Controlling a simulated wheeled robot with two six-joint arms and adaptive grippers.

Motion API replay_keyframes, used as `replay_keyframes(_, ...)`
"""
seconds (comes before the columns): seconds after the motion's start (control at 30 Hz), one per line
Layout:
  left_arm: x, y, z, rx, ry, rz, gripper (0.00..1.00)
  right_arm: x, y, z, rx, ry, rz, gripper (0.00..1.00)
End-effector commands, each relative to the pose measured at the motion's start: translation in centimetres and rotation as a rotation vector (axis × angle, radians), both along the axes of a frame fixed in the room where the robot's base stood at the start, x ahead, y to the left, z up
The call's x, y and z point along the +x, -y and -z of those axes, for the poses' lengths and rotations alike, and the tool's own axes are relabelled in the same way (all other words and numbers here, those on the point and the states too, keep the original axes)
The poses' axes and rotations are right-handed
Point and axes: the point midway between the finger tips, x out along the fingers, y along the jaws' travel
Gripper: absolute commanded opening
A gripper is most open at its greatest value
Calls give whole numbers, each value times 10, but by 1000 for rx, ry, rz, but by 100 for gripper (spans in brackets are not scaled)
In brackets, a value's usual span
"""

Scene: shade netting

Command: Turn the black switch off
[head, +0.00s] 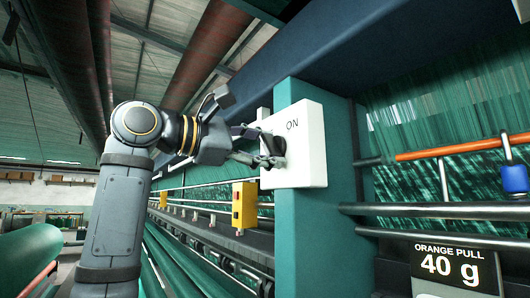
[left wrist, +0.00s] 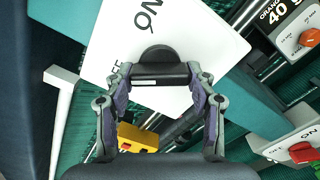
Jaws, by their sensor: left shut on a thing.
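The black switch (head: 279,145) is a dark knob on a white panel (head: 310,160) fixed to a green post. The panel reads "ON" above the knob; in the left wrist view, part of a second label ending in "FF" shows left of the knob (left wrist: 158,56). My left gripper (head: 268,150) is at the panel, its fingers shut on the switch. In the left wrist view the fingers (left wrist: 160,74) sit on both sides of the knob's bar, which has a small white mark. I cannot tell exactly which label the knob points to. My right gripper is out of view.
A yellow box (head: 244,206) with a red button hangs left of the panel. An orange bar (head: 450,147), a blue clamp (head: 514,178) and a sign reading "ORANGE PULL 40 g" (head: 455,265) are to the right. Green netting and rollers lie behind and below.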

Motion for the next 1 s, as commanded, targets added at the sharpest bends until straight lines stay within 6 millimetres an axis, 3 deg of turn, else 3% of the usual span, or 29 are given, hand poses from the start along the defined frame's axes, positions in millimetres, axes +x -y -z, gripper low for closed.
replay_keyframes(0.4, 0, 1, 3, -98, -157, 1, 25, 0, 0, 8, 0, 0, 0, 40)
replay_keyframes(0.97, 0, 1, 3, -115, -182, 1, 25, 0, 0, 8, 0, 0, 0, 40)
replay_keyframes(1.0, 0, 1, 3, -115, -182, 1, 59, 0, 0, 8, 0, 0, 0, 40)
